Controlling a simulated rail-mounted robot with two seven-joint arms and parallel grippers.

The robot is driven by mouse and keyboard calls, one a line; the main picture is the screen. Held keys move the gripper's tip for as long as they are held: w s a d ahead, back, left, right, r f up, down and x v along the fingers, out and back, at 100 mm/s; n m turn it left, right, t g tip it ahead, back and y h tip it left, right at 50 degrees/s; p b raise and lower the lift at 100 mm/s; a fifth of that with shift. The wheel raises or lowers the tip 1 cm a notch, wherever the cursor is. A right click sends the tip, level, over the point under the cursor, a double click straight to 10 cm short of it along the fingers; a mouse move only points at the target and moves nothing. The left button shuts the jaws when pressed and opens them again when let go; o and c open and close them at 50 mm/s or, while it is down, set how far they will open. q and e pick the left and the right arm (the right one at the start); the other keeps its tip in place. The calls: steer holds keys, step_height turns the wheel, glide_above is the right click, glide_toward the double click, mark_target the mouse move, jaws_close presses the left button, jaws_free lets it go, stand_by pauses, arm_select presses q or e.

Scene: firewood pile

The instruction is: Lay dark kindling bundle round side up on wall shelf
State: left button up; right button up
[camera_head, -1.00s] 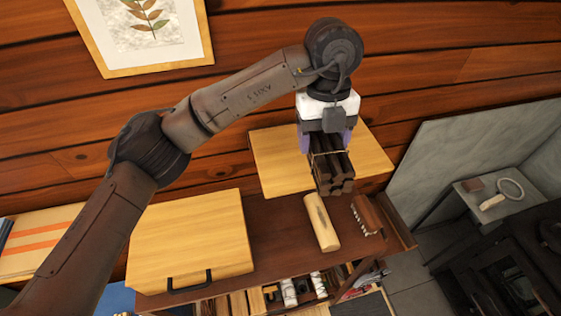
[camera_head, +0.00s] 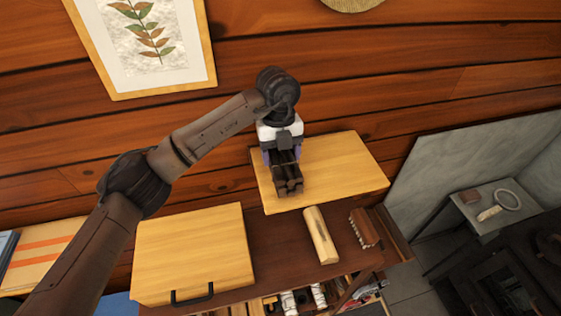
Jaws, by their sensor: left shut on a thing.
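The dark kindling bundle (camera_head: 288,182) is a cluster of dark brown sticks, with its stick ends facing the camera. My left gripper (camera_head: 283,157) is shut on it from behind. The bundle is over the left part of the pale wooden wall shelf (camera_head: 345,172). I cannot tell whether it touches the shelf top, and its round side is hard to make out. My right gripper is not in view.
Below the shelf, a pale split log (camera_head: 320,235) and a dark brush (camera_head: 364,229) lie on a brown cabinet top. A yellow wooden box with a black handle (camera_head: 193,250) stands left. A framed leaf picture (camera_head: 148,38) hangs above. The shelf's right part is clear.

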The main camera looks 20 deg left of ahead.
arm_select(q)
step_height(320, 180, down, 3)
steer(key=shift+f+p, duration=0.2)
steer(key=shift+p, duration=0.65)
steer(key=shift+f, duration=0.25)
steer(key=shift+f, duration=0.2)
steer(key=o, duration=1.1)
steer(key=shift+r, duration=0.1)
